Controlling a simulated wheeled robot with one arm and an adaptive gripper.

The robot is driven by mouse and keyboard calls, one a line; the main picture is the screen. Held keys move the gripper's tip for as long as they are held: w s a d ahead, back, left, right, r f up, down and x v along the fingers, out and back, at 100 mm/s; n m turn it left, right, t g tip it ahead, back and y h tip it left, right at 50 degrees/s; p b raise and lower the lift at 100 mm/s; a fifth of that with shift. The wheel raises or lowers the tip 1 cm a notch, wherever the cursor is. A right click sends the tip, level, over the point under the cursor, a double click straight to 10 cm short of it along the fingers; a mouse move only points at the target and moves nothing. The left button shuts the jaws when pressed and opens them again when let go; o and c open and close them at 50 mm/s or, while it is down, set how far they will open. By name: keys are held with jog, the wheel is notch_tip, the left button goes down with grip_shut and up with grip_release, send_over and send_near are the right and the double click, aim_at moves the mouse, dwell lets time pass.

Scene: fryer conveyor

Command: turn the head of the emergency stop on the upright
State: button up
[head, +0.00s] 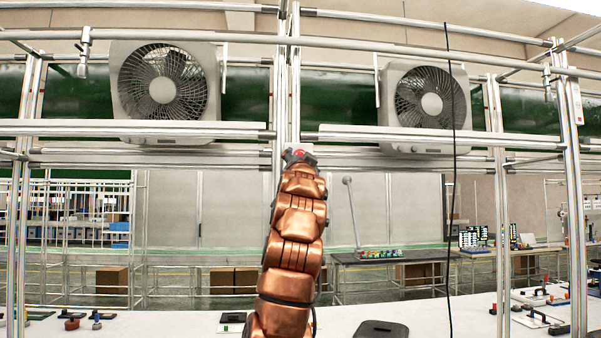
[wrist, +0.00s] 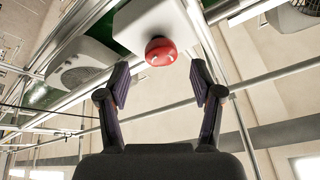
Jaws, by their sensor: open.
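The emergency stop is a white box (wrist: 147,22) with a round red head (wrist: 161,51) in the wrist view. White marks show on the red head. My gripper (wrist: 160,80) is open, with one dark finger on each side. The red head is ahead of the fingertips, roughly centred between them, and nothing is held. I cannot tell whether a finger touches it. In the head view, a bit of red (head: 298,153) shows at the top of my copper-coloured arm, in front of the upright (head: 283,80). The arm hides most of the gripper and box there.
Metal rails (head: 400,135) cross the frame on both sides of the upright. Two white fans (head: 165,85) (head: 430,95) are mounted behind it. A black cable (head: 451,200) hangs at the right. A white table (head: 180,325) with several tools lies below.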

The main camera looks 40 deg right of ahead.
jog(key=shift+a+r+v, duration=0.1)
jog(key=shift+v, duration=1.1)
jog(key=shift+a+r+v, duration=0.1)
jog(key=shift+v, duration=1.15)
jog(key=v, duration=0.2)
jog(key=shift+s+a, duration=0.25)
jog(key=shift+s, duration=0.1)
jog(key=shift+s+f, duration=0.1)
jog(key=shift+f, duration=0.05)
jog(key=shift+a+f, duration=0.1)
jog(key=shift+f, duration=0.25)
